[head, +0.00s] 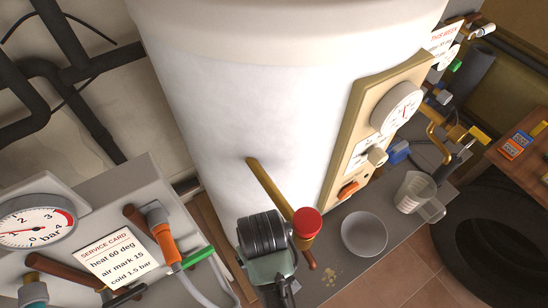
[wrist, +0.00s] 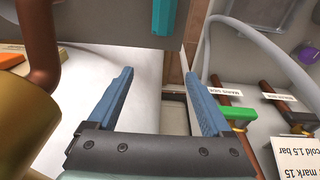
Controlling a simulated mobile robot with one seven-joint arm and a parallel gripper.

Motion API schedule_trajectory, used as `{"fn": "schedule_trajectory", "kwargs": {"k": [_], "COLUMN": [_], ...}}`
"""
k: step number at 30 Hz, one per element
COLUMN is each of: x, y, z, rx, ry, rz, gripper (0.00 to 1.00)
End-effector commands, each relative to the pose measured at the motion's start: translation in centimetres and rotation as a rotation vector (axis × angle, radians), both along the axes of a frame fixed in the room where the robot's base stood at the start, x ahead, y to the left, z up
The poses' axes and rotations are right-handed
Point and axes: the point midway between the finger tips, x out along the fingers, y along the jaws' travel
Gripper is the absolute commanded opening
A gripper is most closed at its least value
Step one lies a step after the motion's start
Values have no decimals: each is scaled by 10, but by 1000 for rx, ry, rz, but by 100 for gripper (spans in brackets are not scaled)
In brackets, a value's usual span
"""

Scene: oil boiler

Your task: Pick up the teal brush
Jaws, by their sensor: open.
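A teal bar (wrist: 163,15), which looks like part of the teal brush, shows at the top edge of the wrist view against a grey surface. Its upper part is cut off, and I cannot make out bristles. My gripper (wrist: 162,82) is open, with two blue fingers spread apart and nothing between them. The teal bar lies beyond the fingertips, apart from them. I cannot pick out the brush in the head view, where my wrist hides part of the shelf in front of the boiler.
A brass pipe (head: 270,185) with a red cap (head: 307,222) stands close by my wrist. A grey bowl (head: 364,234) and a clear measuring jug (head: 415,192) stand to the right. Valves with an orange handle (head: 165,243) and a green handle (head: 197,257) are to the left. The white boiler (head: 235,110) blocks the back.

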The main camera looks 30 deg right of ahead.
Motion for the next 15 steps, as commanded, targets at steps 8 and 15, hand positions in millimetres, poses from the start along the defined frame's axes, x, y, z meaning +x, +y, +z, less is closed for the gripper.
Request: {"fn": "schedule_trajectory", "kwargs": {"k": [8, 15], "x": [-49, -48], "y": [-5, -5], "z": [-29, -61], "rx": [29, 28], "ry": [164, 163], "rz": [5, 4], "gripper": [84, 84]}}
